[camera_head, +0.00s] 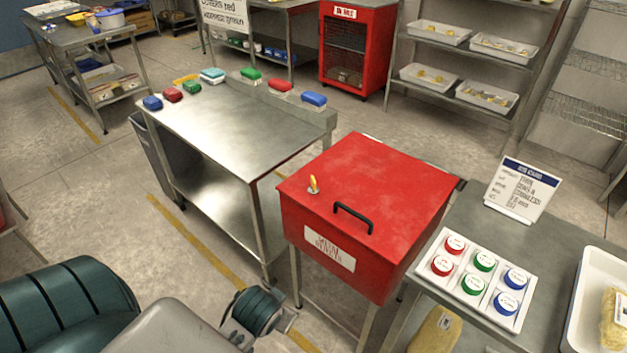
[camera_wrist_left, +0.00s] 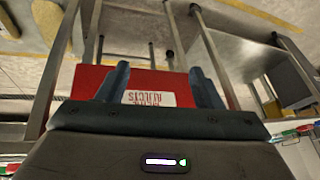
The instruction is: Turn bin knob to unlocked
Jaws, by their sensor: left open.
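The red bin (camera_head: 385,190) stands on legs right of centre, with its lid closed. My left arm's dark wrist (camera_head: 254,310) is low in front of the bin, below and left of the knob. In the left wrist view, my left gripper (camera_wrist_left: 160,70) is open and empty, its fingers towards the bin front (camera_wrist_left: 88,80), which appears upside down. The knob is not visible there. My right gripper is not in view.
A steel table (camera_head: 225,115) with several coloured packs stands left of the bin. On the right, a bench holds a white tray of coloured round lids (camera_head: 483,262), a sign (camera_head: 523,188) and a white tub (camera_head: 590,280). Bin legs and table legs crowd the area below.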

